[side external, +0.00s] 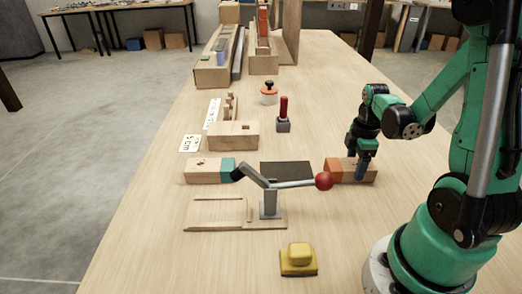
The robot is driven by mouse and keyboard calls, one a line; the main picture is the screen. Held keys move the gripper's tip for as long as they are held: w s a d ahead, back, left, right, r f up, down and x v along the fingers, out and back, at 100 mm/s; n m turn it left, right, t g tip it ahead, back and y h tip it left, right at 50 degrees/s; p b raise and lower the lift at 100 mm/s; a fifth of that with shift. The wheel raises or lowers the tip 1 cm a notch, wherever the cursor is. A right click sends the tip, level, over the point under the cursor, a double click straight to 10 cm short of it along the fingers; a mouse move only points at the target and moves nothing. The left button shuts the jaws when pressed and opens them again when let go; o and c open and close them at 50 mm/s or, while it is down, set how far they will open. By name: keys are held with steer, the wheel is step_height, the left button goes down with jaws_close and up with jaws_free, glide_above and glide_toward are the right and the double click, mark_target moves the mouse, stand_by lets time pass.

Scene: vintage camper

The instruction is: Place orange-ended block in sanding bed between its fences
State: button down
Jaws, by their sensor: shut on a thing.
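The orange-ended block (348,172) is light wood with an orange left end, at the right of the bench. My gripper (361,168) reaches down over its wooden part and is shut on it. The block lies level, at or just above the bench top; I cannot tell if it touches. A low wooden base with thin raised strips (215,226), which looks like the sanding bed with its fences, lies to the left and nearer the camera. The space between its strips looks empty. A grey lever clamp (269,203) with a red ball handle (323,181) stands at its right end.
A teal-ended block (205,171) lies behind the bed. A dark flat sheet (285,169) lies between the two blocks. A yellow block-shaped tool (298,260) sits in front. A red-handled tool (283,118) and an orange-lidded jar (269,94) stand farther back.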

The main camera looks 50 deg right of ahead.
mark_target(355, 163)
step_height(355, 163, up, 19)
steer(key=w+a+m, duration=1.1)
steer(key=a+m, duration=0.3)
steer(key=m, duration=0.5)
steer(key=w+a+f+m, duration=0.1)
steer(key=a+f+m, duration=0.2)
steer(key=a+m, duration=1.45)
steer(key=shift+n, duration=0.25)
steer(key=f, duration=1.3)
steer(key=shift+w+a+f, duration=0.2)
steer(key=shift+a+f, duration=0.05)
steer(key=shift+f, duration=0.15)
steer(key=w+d, duration=0.2)
steer(key=shift+w+d, duration=0.35)
steer(key=shift+f, duration=0.65)
steer(key=shift+f, duration=0.1)
